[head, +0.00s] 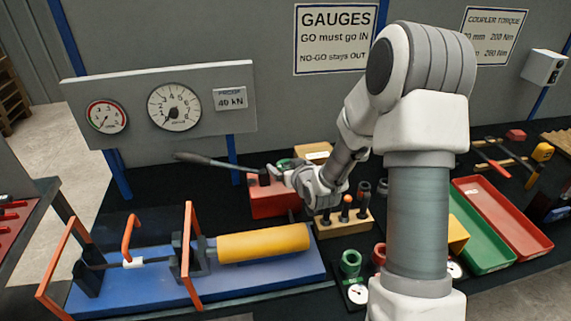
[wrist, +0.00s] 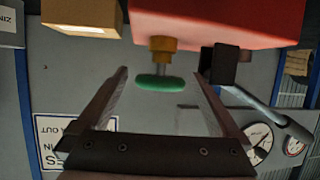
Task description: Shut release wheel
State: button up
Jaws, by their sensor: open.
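The release wheel (wrist: 160,84) is a green disc on a brass stem (wrist: 162,50) at the red pump body (wrist: 225,22). In the head view the red pump body (head: 272,198) stands behind the yellow cylinder, and the green wheel (head: 288,162) shows only partly beside my gripper. My gripper (wrist: 160,72) is open, its fingers on either side of the wheel in the wrist view. A gap shows between the wheel and each finger. In the head view my gripper (head: 284,174) is at the pump and partly hides it.
A dark pump handle (head: 205,159) sticks out left from the pump. The blue press bed (head: 150,282) with orange frames and a yellow cylinder (head: 262,243) lies in front. A wooden block (head: 345,222) with several pegs stands right. Two gauges (head: 174,107) hang behind.

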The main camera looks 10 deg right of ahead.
jog(key=c, duration=1.4)
jog(key=shift+o, duration=0.2)
